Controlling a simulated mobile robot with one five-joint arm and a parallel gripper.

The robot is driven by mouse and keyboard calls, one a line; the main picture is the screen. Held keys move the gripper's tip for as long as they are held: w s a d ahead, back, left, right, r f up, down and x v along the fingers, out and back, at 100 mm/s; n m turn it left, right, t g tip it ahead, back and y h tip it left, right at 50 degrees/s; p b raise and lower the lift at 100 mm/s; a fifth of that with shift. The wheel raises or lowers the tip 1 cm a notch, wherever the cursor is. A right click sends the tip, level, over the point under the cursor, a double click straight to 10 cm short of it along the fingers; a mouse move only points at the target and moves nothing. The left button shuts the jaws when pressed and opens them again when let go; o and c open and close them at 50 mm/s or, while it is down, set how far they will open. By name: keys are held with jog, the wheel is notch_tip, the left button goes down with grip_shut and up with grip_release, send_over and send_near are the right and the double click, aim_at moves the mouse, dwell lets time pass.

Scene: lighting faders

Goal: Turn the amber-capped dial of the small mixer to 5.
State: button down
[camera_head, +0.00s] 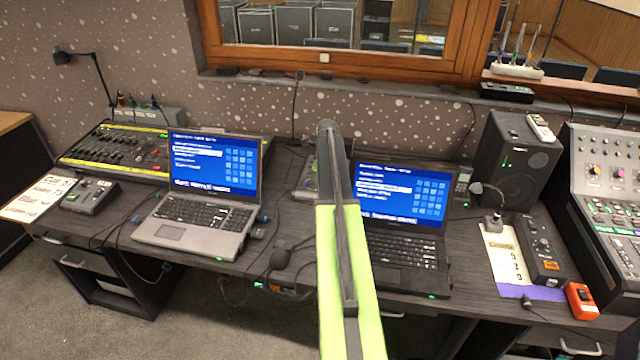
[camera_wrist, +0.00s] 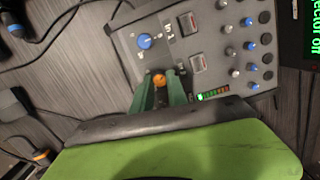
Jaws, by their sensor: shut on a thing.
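The small mixer (camera_wrist: 213,47) is a grey panel with several knobs, seen from above in the wrist view. Its amber-capped dial (camera_wrist: 159,79) sits near the panel's lower left edge. My gripper (camera_wrist: 161,85) has its two green fingers on either side of the amber cap, shut on it. The dial's pointer and the scale around it are hidden or too small to read, so its setting does not show. In the head view the mixer (camera_head: 307,180) shows only partly, behind my green arm.
On the mixer, a larger blue dial (camera_wrist: 145,41) with a printed scale stands just beyond the amber one. A silver laptop (camera_head: 200,205) stands left of the mixer and a black laptop (camera_head: 405,250) right.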

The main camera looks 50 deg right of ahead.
jog(key=m, duration=0.3)
jog(key=shift+s+m, duration=0.25)
jog(key=shift+m, duration=0.05)
jog(key=shift+m+h, duration=0.3)
jog(key=shift+m, duration=1.5)
jog(key=c, duration=1.3)
grip_release()
jog(key=shift+w, duration=0.15)
jog(key=shift+a+r+p, duration=0.1)
jog(key=shift+r+p, duration=0.35)
jog(key=p+v, duration=1.6)
jog(key=shift+r, duration=0.25)
